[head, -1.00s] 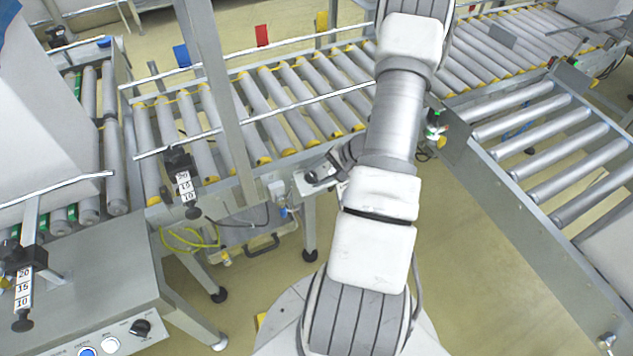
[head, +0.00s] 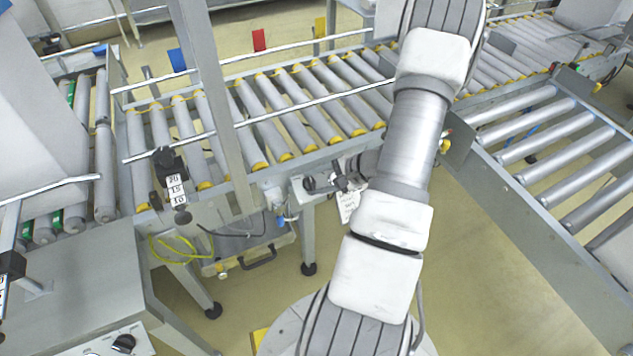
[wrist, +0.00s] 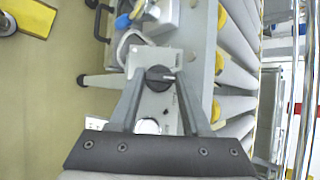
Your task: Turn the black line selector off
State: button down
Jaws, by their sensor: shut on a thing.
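The black line selector (wrist: 159,78) is a round black knob with a pale mark pointing right, on a grey control box (wrist: 160,105) in the wrist view. My gripper (wrist: 160,80) has one finger on each side of the knob, shut on it. A pale round button (wrist: 147,127) shows on the box between the fingers, nearer the palm. In the head view my gripper (head: 338,180) reaches the small box under the conveyor's front edge. A dark knob (head: 309,184) shows just left of it. My arm covers part of this area.
The roller conveyor (head: 300,150) runs above and behind the box, with a metal rail and upright post (head: 217,110). A second conveyor (head: 560,190) stands right. A front-left cabinet has another black knob (head: 123,343). Floor (head: 480,290) is clear.

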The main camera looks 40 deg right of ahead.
jog(key=shift+c, duration=1.8)
grip_release()
jog(key=shift+r, duration=0.2)
